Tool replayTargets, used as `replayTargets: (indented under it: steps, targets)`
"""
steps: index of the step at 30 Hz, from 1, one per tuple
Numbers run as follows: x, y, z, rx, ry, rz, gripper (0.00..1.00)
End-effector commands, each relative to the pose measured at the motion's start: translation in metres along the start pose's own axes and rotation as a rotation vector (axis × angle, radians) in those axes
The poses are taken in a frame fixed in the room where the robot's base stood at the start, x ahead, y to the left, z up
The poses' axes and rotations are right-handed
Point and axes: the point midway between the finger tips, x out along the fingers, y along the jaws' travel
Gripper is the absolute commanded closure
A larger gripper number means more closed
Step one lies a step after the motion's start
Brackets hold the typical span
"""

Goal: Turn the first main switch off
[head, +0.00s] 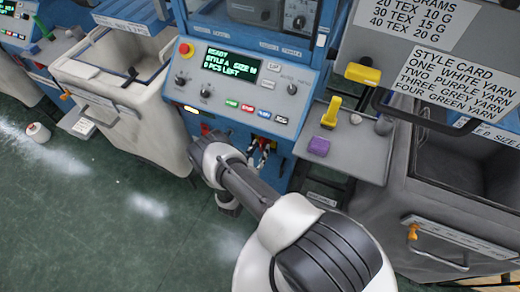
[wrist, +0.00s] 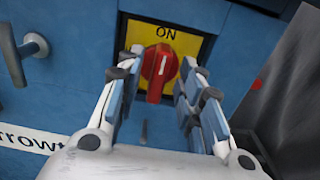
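The main switch is a red rotary knob (wrist: 157,68) on a yellow plate (wrist: 187,44) marked ON, set in a blue machine front. Its grip ridge stands nearly upright in the wrist view, under the word ON. My gripper (wrist: 163,72) is open, with one finger on each side of the knob. I see gaps between the fingers and the knob; whether the tips reach past it in depth I cannot tell. In the head view my gripper (head: 262,152) is at the lower front of the blue machine (head: 245,95), and my arm hides the switch there.
A control panel with a lit display (head: 230,62) and several buttons sits above my gripper. A grey shelf (head: 345,150) with a yellow tool (head: 331,112) and a purple block (head: 319,146) juts out at right. Bins flank the machine. A metal handle (wrist: 34,46) is left of the switch.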

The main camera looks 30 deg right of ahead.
Motion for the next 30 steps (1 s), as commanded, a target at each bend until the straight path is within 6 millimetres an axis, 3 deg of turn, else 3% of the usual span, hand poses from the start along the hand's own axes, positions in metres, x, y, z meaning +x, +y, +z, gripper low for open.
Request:
replayTargets:
  steps: [12, 27, 30]
  targets:
    - [0.0084, 0.0003, 0.0004, 0.000, 0.000, 0.001, 0.67]
    - [0.0082, 0.0001, 0.0002, 0.000, 0.000, 0.000, 1.00]
    - [0.0081, 0.0000, 0.0002, 0.000, 0.000, 0.000, 1.00]
